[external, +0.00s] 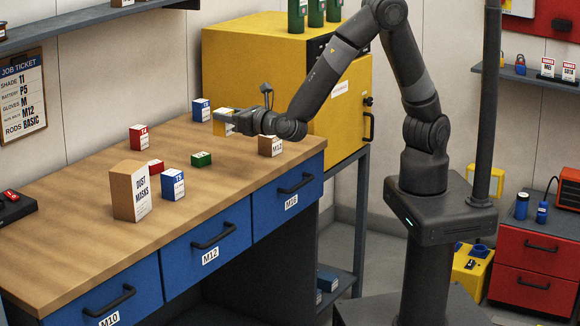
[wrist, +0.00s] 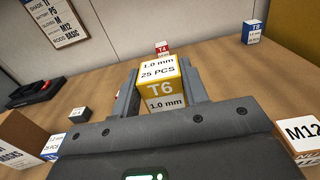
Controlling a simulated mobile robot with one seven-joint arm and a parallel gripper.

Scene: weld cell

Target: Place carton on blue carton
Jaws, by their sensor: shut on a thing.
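My gripper (external: 232,122) is over the far part of the wooden bench. It is shut on a yellow carton (wrist: 159,84), marked T6 and 1.0 mm, which sits upright between the two fingers. The yellow carton also shows in the external view (external: 221,123), partly hidden by the gripper. One blue carton (external: 201,110) with a white label stands at the back, just beyond the gripper; it is at upper right in the wrist view (wrist: 252,32). Another blue carton (external: 173,185) stands near the front edge, beside the dust masks box. I cannot tell the held carton's height above the bench.
A red T4 carton (external: 139,138), a low red box (external: 155,167), a small green box (external: 201,159) and the tall dust masks box (external: 128,190) stand on the bench (external: 75,220). An M12 box (external: 270,146) is near the right edge. A yellow cabinet (external: 255,65) rises behind.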

